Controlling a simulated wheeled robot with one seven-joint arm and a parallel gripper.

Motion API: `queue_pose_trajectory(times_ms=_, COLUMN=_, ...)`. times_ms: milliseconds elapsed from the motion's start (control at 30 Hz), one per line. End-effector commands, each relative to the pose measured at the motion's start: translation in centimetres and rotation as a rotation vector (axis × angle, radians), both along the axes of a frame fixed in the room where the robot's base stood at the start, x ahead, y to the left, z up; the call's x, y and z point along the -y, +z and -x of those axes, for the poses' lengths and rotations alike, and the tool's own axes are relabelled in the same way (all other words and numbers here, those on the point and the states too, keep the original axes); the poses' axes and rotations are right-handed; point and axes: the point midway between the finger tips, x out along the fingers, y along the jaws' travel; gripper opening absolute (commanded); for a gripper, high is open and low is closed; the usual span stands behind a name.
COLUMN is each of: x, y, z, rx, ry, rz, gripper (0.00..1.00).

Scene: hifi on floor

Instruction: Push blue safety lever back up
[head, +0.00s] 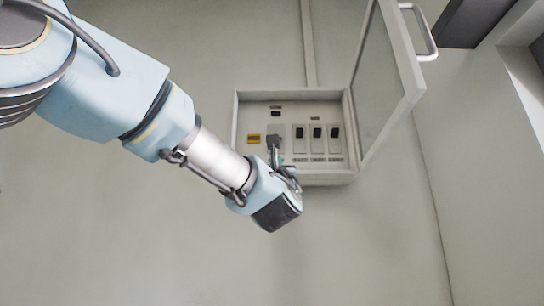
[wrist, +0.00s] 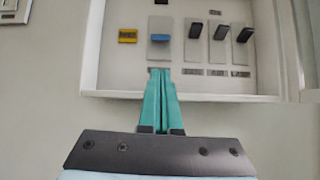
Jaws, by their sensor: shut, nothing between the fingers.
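The blue safety lever (wrist: 160,38) sits on a grey switch plate (wrist: 160,25) inside an open wall box, left of several black levers. It sticks out toward the camera; its exact tilt is hard to judge. My gripper (wrist: 161,73) is shut and empty, its teal fingers pointing up at the panel just below the blue lever, with a visible gap in the picture. In the head view my gripper (head: 281,159) is in front of the box's lower part, and I cannot make out the blue lever there.
The box (head: 236,125) has a raised frame and lower lip. Its glazed door (head: 405,60) stands open to the right. Black levers (wrist: 220,32) are right of the blue one, and a yellow label (wrist: 127,36) is left. The wall below is clear.

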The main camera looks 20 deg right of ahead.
Motion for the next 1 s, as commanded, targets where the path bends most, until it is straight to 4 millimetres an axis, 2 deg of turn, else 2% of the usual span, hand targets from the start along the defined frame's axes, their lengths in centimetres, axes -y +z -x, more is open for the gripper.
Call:
queue_pose_trajectory(times_ms=100, x=-0.1, y=0.6, z=0.5, rx=0.001, ry=-0.020, rz=0.043, gripper=0.00)
queue_pose_trajectory(times_ms=467, x=-0.1, y=0.8, z=0.3, rx=-0.001, ry=-0.020, rz=0.044, gripper=0.00)
queue_pose_trajectory(times_ms=667, x=0.7, y=2.6, z=-1.3, rx=-0.001, ry=-0.018, rz=0.042, gripper=0.00)
queue_pose_trajectory(times_ms=1000, x=2.5, y=6.1, z=-5.2, rx=0.000, ry=-0.019, rz=0.041, gripper=0.00)
